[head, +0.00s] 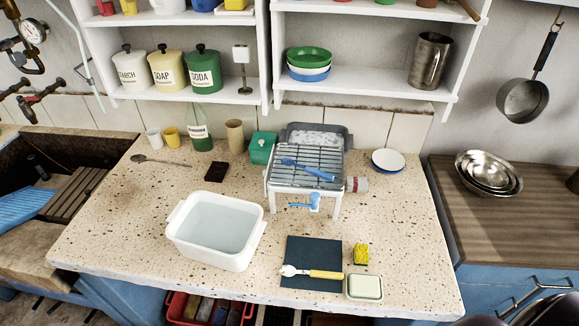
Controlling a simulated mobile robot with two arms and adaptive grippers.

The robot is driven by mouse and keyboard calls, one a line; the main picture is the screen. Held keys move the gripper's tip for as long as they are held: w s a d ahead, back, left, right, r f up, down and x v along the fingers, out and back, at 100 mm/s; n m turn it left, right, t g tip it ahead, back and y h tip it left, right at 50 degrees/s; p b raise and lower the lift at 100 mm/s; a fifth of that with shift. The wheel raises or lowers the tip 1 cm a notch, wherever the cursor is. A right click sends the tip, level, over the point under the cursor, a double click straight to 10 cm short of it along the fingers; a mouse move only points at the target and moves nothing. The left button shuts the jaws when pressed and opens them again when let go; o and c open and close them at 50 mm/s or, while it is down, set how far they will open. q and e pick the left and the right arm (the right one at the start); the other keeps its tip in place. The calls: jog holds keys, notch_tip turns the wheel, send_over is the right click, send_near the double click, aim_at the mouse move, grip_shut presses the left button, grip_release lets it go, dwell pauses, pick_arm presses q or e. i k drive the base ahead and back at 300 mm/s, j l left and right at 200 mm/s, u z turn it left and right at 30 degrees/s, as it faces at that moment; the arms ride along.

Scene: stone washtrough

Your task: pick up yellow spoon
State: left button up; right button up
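A utensil with a yellow handle and a pale metal head, which looks like the yellow spoon (326,274), lies across the lower part of a dark blue mat (314,250) near the counter's front edge. Its head points left, and its handle end reaches the mat's right edge. The exact shape of the head is too small to tell. Neither of my grippers is in view.
Just right of the mat are a yellow sponge (361,254) and a pale green-white dish (365,287). A white water basin (214,230) stands left of it. Counter right of the sponge is clear.

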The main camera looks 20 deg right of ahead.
aim_at(339, 276)
jog(key=z, duration=0.9)
